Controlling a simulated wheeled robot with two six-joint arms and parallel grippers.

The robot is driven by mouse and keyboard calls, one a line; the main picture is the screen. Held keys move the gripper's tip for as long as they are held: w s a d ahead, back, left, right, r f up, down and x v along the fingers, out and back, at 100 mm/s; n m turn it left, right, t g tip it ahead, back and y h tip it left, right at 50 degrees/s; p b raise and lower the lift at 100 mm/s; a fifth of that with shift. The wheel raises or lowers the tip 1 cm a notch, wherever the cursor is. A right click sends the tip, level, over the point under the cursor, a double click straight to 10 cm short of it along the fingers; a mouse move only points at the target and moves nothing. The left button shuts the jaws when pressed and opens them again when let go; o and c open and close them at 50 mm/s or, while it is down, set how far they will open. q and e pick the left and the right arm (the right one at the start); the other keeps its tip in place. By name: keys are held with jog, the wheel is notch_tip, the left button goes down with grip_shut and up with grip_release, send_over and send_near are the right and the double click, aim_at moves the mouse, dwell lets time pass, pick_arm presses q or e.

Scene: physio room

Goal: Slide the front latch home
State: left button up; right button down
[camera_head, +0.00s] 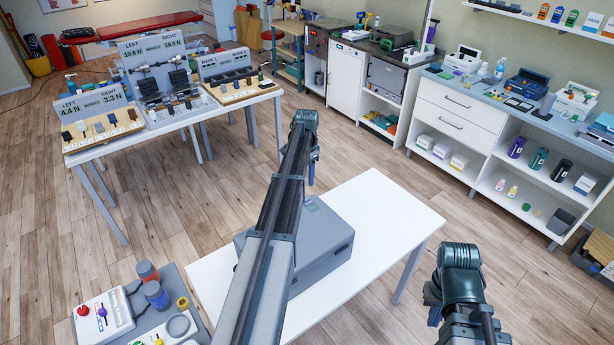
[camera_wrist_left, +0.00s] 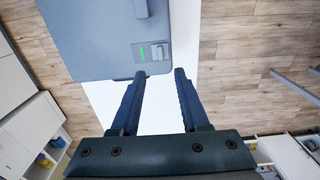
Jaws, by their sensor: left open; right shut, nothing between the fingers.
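A grey case (camera_head: 330,262) lies closed on a white table (camera_head: 395,225), partly hidden by my left arm in the head view. In the left wrist view the case (camera_wrist_left: 90,40) fills the upper left. A small latch (camera_wrist_left: 158,51) with a green strip beside it sits near the case's edge. My left gripper (camera_wrist_left: 160,73) is open and empty, its fingertips just short of that edge, apart from the latch. In the head view my left gripper (camera_head: 312,172) points down beyond the case. My right gripper (camera_head: 434,308) is shut and empty, right of the table.
A control box with a red knob (camera_head: 83,311) and several jars stand at lower left. A display table (camera_head: 150,140) with weights is at back left. A white cabinet (camera_head: 460,125) and shelves line the right. The white table's right part is bare.

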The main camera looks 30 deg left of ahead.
pick_arm(q)
notch_tip(320, 180, up, 4)
jog(key=p, duration=0.3)
jog(key=shift+r, duration=0.1)
pick_arm(e)
notch_tip(320, 180, up, 4)
jog(key=shift+r, duration=0.1)
pick_arm(q)
jog(key=s+d+f+b, duration=0.3)
jog(key=s+d, duration=0.1)
jog(key=d, duration=0.7)
jog(key=s+d+f+b, duration=0.3)
jog(key=s+d, duration=0.2)
jog(key=d, duration=0.6)
jog(key=s+d+f+b, duration=0.3)
jog(key=s+d, duration=0.5)
jog(key=s, duration=0.1)
jog(key=s+d+f+y+b, duration=0.1)
jog(key=s+d+f+b, duration=0.1)
jog(key=s+d, duration=0.7)
jog(key=shift+s+d+f+n+b, duration=0.25)
jog(key=shift+s+f+n+b, duration=0.2)
jog(key=shift+s, duration=0.1)
pick_arm(e)
notch_tip(320, 180, down, 12)
pick_arm(q)
jog(key=shift+a, duration=0.1)
pick_arm(e)
jog(key=shift+a, duration=0.1)
